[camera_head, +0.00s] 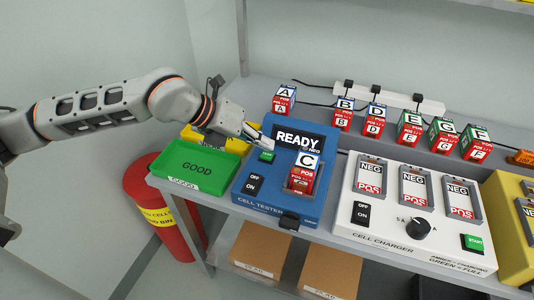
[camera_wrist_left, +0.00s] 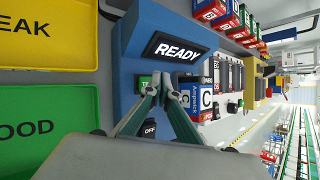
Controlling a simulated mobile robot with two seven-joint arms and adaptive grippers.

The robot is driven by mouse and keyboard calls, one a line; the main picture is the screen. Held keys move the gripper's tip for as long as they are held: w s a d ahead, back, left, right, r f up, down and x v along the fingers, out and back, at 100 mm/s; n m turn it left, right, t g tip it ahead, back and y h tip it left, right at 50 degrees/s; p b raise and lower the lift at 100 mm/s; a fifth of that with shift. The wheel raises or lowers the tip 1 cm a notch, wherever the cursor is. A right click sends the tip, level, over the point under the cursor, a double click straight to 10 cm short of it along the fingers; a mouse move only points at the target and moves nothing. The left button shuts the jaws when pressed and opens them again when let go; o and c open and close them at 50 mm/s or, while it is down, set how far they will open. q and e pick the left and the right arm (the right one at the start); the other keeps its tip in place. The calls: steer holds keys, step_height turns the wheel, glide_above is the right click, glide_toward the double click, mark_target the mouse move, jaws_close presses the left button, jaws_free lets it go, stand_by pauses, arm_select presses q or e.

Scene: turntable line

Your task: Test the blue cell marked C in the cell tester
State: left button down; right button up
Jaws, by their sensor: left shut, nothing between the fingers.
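The cell marked C (camera_head: 306,168) sits in the bay of the blue cell tester (camera_head: 252,207); its top is blue and white and its front red. The tester's screen (camera_head: 298,138) reads READY. A green button (camera_head: 267,156) and an OFF/ON switch (camera_head: 254,185) are left of the bay. My left gripper (camera_head: 262,148) is shut and empty, with its fingertips close above the green button; I cannot tell whether they touch it. In the left wrist view the closed fingers (camera_wrist_left: 165,82) partly cover the button, and cell C (camera_wrist_left: 207,97) is beside them. My right gripper is not in view.
A green GOOD tray (camera_head: 197,168) and a yellow tray (camera_head: 234,145) are left of the tester. The cell charger (camera_head: 413,240) is at right. Several marked cells (camera_head: 409,128) stand along the back shelf. A red bin (camera_head: 150,205) is on the floor.

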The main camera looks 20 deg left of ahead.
mark_target(264, 155)
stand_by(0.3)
arm_select(q)
steer(key=shift+f, duration=0.45)
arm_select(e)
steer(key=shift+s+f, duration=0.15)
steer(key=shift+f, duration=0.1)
arm_select(q)
steer(key=shift+f+b, duration=0.35)
steer(key=shift+f, duration=0.15)
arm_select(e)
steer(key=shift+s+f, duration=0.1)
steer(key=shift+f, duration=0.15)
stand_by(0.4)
arm_select(q)
steer(key=shift+r, duration=0.15)
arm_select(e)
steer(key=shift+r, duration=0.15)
arm_select(q)
steer(key=shift+r+p, duration=0.55)
steer(key=shift+r, duration=0.2)
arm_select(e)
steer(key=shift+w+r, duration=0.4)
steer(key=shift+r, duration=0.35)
